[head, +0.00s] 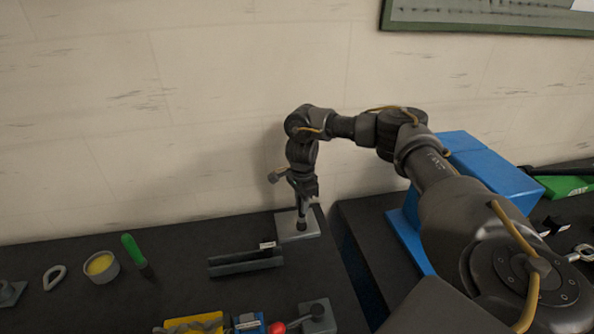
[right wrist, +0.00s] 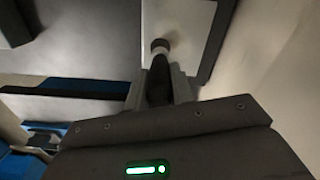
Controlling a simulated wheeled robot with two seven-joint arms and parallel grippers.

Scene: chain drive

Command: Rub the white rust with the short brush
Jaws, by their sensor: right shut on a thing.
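My right gripper (head: 304,200) points down at the back of the dark bench, over a light grey plate (head: 312,231). It is shut on a short dark tool with a round end (right wrist: 160,46), which looks like the short brush. The round end is at the plate, which also shows in the right wrist view (right wrist: 190,25); I cannot tell whether they touch. No white rust can be made out on the plate. My left gripper is not in view.
Left of the plate lies a dark channel-shaped bar (head: 245,266). Further left are a green-handled tool (head: 132,249), a round pot with yellow contents (head: 101,267) and a ring (head: 53,278). A blue box (head: 490,170) stands right, beyond a gap. The wall is close behind.

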